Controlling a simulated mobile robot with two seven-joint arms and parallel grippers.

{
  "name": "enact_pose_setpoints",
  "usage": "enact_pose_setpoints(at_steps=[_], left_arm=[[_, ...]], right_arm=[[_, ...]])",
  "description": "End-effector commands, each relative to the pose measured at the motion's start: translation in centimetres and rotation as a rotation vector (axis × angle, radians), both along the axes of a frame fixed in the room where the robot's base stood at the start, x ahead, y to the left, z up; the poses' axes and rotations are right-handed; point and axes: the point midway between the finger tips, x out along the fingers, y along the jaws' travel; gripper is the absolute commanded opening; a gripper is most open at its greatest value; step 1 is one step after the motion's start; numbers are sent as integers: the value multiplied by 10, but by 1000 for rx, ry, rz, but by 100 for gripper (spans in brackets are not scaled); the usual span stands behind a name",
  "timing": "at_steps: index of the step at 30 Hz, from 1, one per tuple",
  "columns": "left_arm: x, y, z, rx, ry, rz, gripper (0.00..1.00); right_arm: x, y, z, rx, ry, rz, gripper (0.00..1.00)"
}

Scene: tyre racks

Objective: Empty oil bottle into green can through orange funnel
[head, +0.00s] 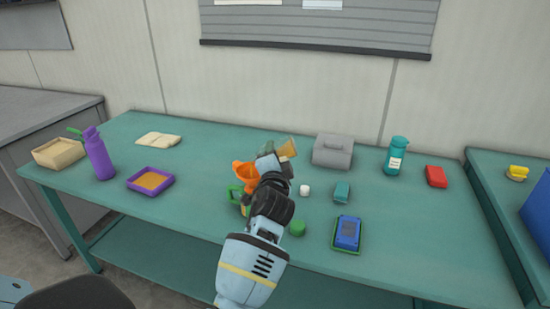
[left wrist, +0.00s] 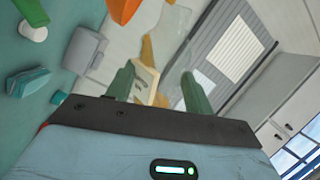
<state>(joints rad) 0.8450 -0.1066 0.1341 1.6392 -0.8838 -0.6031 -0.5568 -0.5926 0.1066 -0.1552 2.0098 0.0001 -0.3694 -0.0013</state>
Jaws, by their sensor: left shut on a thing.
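My left gripper (head: 274,155) is shut on a clear oil bottle (head: 288,149) with amber oil in it, above the middle of the table. In the left wrist view the bottle (left wrist: 176,22) stands out between the green fingers (left wrist: 157,82), with a cream label near them. It looks tilted; where its mouth points is unclear. The orange funnel (head: 242,172) is just left of the gripper and also shows at the top of the left wrist view (left wrist: 122,8). The green can (head: 236,193) is below the funnel, partly hidden by my arm. My right gripper is out of view.
A grey box (head: 333,151) stands behind. A purple bottle (head: 98,155) and tray (head: 151,180) are left.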

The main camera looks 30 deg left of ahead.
Motion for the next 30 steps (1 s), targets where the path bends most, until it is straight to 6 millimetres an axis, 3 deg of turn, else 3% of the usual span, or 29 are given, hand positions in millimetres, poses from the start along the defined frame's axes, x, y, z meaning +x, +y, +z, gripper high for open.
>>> enact_pose_setpoints(at_steps=[30], left_arm=[[-1,2,2,-60,-37,0,26]], right_arm=[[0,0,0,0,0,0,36]])
